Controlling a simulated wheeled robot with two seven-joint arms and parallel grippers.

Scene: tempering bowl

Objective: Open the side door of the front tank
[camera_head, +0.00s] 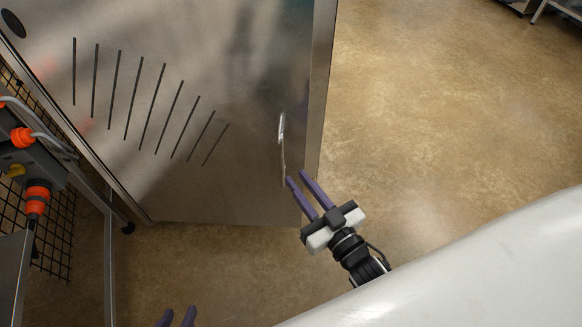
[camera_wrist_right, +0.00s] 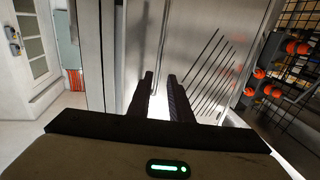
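The front tank's side panel (camera_head: 190,190) is brushed metal with a fan of dark slots and fills the upper left of the head view. It also shows in the right wrist view (camera_wrist_right: 200,50). A slim upright metal handle (camera_head: 282,135) sits near its right edge. I see no clear gap around the door. My right gripper (camera_head: 297,177) is open, its two purple fingers apart, with the left fingertip at the handle's lower end in the picture. I cannot tell whether they touch. My left gripper (camera_head: 177,315) shows only its fingertips, apart, at the bottom edge.
Orange connectors (camera_head: 36,196) and a black wire grid (camera_head: 55,240) stand at the far left. A white cabinet (camera_wrist_right: 35,45) shows at the left of the wrist view.

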